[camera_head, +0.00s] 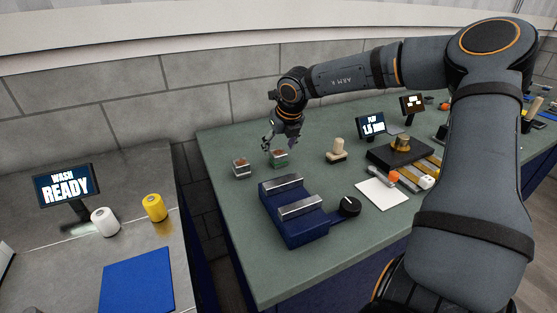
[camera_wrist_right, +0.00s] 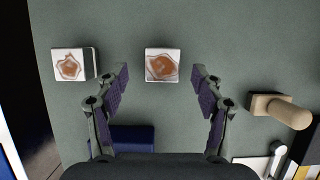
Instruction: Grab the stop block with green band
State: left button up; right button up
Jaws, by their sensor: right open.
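The stop block with the green band (camera_head: 278,160) stands on the green table near its far left part, with a brown-and-white top. In the right wrist view this block (camera_wrist_right: 162,65) lies between the lines of the two fingers. My right gripper (camera_head: 281,143) is above it, pointing down, open and empty. The wrist view shows its fingers (camera_wrist_right: 160,78) spread on both sides of the block; contact cannot be made out. A similar block with a dark band (camera_head: 242,168) stands to its left and also shows in the wrist view (camera_wrist_right: 72,65). My left gripper is not in view.
A blue fixture with metal bars (camera_head: 300,225) stands in front of the blocks, with a black knob (camera_head: 349,206) beside it. A beige peg-like piece (camera_head: 337,151) stands to the right. A separate grey counter at left holds white (camera_head: 105,221) and yellow (camera_head: 155,207) spools.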

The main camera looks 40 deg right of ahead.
aim_at(279, 153)
jog(key=x, duration=0.5)
jog(key=shift+s+d+f+p, duration=0.1)
jog(key=shift+s+p, duration=0.15)
jog(key=shift+p, duration=0.1)
jog(key=shift+s, duration=0.1)
jog(key=shift+c, duration=0.6)
grip_shut()
